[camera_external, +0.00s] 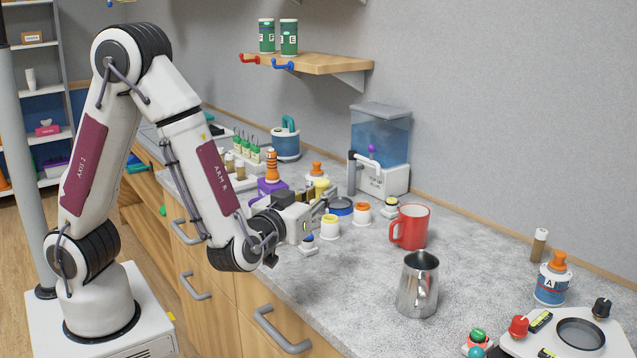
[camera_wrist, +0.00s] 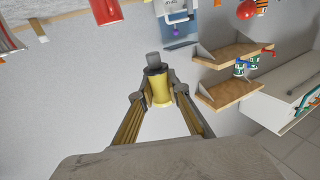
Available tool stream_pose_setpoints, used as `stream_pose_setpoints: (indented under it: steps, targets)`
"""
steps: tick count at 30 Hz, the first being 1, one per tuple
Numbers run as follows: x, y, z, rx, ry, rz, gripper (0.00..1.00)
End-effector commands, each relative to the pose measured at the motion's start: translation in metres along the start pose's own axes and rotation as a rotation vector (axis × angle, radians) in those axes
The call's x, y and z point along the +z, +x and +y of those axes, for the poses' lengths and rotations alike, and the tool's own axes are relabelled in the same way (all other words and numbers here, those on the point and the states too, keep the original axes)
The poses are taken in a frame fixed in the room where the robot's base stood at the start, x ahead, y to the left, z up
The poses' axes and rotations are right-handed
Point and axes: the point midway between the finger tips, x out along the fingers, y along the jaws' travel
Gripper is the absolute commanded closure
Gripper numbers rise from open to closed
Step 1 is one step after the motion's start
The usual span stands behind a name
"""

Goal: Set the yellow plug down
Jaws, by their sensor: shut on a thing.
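The yellow plug (camera_wrist: 160,90) is a short yellow cylinder with a dark collar and a grey tip. In the wrist view it sits between the two fingertips of my gripper (camera_wrist: 159,95), which is shut on it, one finger on each side. In the external view my gripper (camera_external: 316,212) reaches out roughly level over the grey speckled counter (camera_external: 350,280), among small pots. A small yellow piece (camera_external: 321,186) shows just above the fingers there; I cannot tell whether it is the plug.
A red mug (camera_external: 411,228) and a steel jug (camera_external: 418,283) stand to the right.

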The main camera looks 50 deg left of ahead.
Motion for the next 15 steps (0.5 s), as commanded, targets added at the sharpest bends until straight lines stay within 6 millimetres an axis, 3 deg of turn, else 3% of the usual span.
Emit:
stream_pose_setpoints:
  steps: [4, 15]
  targets:
    - [0.007, -0.012, -0.002, -0.011, 0.003, 0.000, 1.00]
    - [0.042, -0.011, -0.002, -0.011, 0.003, 0.000, 1.00]
